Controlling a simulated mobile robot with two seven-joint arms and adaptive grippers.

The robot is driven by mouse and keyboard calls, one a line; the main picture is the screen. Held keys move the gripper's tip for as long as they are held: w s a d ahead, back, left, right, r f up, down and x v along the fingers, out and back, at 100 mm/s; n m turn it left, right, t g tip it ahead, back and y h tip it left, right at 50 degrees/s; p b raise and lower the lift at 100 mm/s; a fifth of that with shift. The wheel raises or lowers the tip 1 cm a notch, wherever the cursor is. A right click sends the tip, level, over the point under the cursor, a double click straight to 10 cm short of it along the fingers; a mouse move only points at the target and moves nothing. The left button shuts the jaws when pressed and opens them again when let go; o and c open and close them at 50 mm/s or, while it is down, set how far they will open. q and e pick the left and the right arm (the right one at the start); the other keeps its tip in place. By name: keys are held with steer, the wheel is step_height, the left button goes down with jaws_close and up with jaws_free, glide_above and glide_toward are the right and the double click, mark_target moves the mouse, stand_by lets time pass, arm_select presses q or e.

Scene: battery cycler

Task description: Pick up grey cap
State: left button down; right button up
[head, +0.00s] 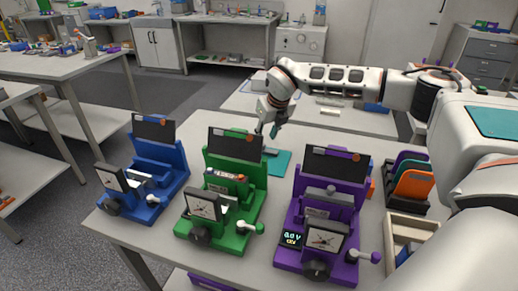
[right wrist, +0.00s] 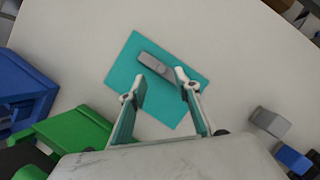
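The grey cap (right wrist: 155,62) lies on a teal mat (right wrist: 195,62) on the table, just beyond my fingertips in the right wrist view. In the head view it is a small grey shape (head: 270,151) on the teal mat (head: 281,164), behind the green fixture. My right gripper (head: 269,130) hangs above the back of the mat. In the right wrist view my right gripper (right wrist: 160,80) is open and empty, with its two fingers apart. Whether the fingers reach down to the cap's height, I cannot tell. My left gripper is not in view.
Blue (head: 150,170), green (head: 225,190) and purple (head: 325,215) fixtures stand along the table. A rack (head: 410,181) with coloured plates and a wooden tray (head: 394,231) are at the right. Grey (right wrist: 270,121) and blue (right wrist: 293,158) blocks show lower right in the wrist view.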

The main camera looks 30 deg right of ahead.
steer(key=x, duration=0.5)
steer(key=shift+d+f+p, duration=0.15)
steer(key=shift+p, duration=0.25)
jaws_close()
